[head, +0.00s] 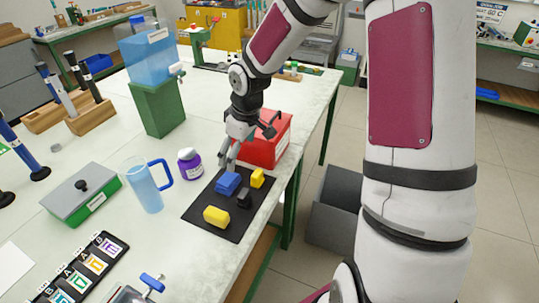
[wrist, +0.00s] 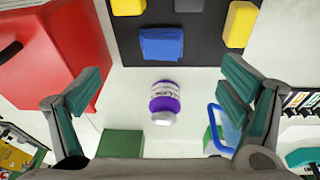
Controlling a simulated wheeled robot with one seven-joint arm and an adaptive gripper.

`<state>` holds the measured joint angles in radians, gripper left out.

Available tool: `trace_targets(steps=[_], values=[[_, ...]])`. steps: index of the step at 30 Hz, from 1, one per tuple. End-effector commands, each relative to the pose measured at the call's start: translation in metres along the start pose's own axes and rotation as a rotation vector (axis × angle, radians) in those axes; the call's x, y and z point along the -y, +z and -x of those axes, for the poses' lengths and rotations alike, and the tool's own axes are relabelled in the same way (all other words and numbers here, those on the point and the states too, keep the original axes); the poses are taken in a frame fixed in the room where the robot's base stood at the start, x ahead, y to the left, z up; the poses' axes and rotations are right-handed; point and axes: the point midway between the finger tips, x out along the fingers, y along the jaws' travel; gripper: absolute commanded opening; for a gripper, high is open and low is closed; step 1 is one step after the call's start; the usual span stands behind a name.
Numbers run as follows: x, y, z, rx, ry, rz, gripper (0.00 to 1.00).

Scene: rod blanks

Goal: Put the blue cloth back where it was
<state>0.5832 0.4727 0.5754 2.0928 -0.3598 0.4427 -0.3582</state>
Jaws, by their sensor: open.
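The blue cloth (head: 228,184) is a small folded pad lying on the black mat (head: 232,229), towards its far edge. In the wrist view the cloth (wrist: 162,44) lies flat near the mat's edge, ahead of the fingers. My gripper (head: 232,146) is above the table, beside the red box and near the mat's far end. In the wrist view its teal-padded fingers (wrist: 165,92) are spread wide with nothing between them touching. The gap between the gripper and the cloth is hard to judge.
On the mat are two yellow blocks (head: 216,216) (head: 257,178) and a dark block (head: 244,198). A red box (head: 267,142) stands close behind. A purple jar (head: 190,164), a blue mug (head: 147,187) and a grey-lidded green box (head: 82,191) stand left. A grey bin (head: 333,205) is on the floor.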

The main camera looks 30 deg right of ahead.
Motion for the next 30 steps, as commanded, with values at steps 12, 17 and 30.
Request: trace_targets(steps=[12, 17, 30], values=[[0.048, 0.055, 0.153, 0.059, 0.227, -0.201, 0.91], [0.077, 0.083, 0.200, 0.013, 0.258, -0.311, 0.91], [0.152, 0.153, 0.258, -0.157, 0.162, -0.540, 0.91]])
